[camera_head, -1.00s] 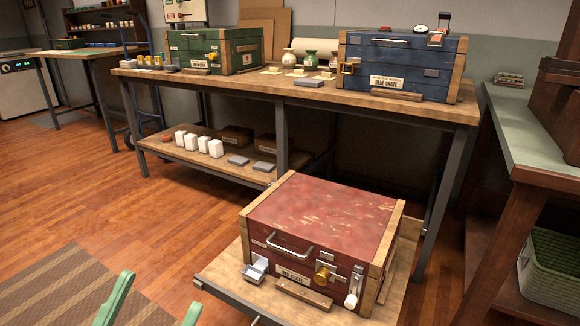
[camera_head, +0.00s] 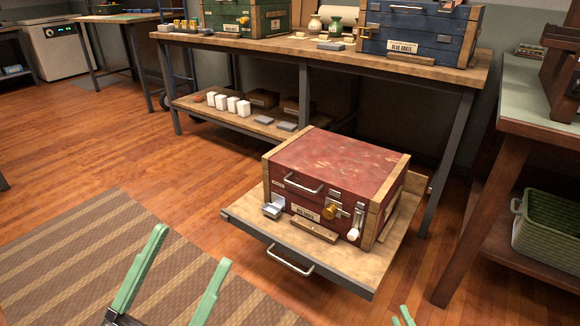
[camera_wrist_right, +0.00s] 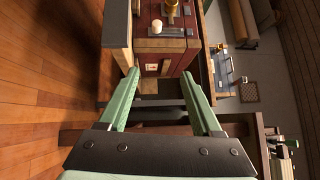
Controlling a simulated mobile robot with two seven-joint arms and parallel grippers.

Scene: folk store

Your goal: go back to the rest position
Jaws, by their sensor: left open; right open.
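My left gripper (camera_head: 175,284) is at the bottom of the head view, over the striped rug. Its two green fingers are spread and nothing is between them. My right gripper shows only as green fingertips (camera_head: 403,316) at the bottom edge of the head view. In the right wrist view my right gripper (camera_wrist_right: 160,92) has its fingers apart and empty. The red crate (camera_head: 335,168) sits closed on a low wooden platform (camera_head: 340,270), beyond both grippers. The red crate (camera_wrist_right: 165,35) also shows ahead of the right fingers, apart from them.
A long workbench (camera_head: 330,56) stands behind with a green crate (camera_head: 240,18) and a blue crate (camera_head: 420,30). A side counter (camera_head: 535,100) with a green basket (camera_head: 545,230) below is at right. The striped rug (camera_head: 110,265) and wooden floor at left are clear.

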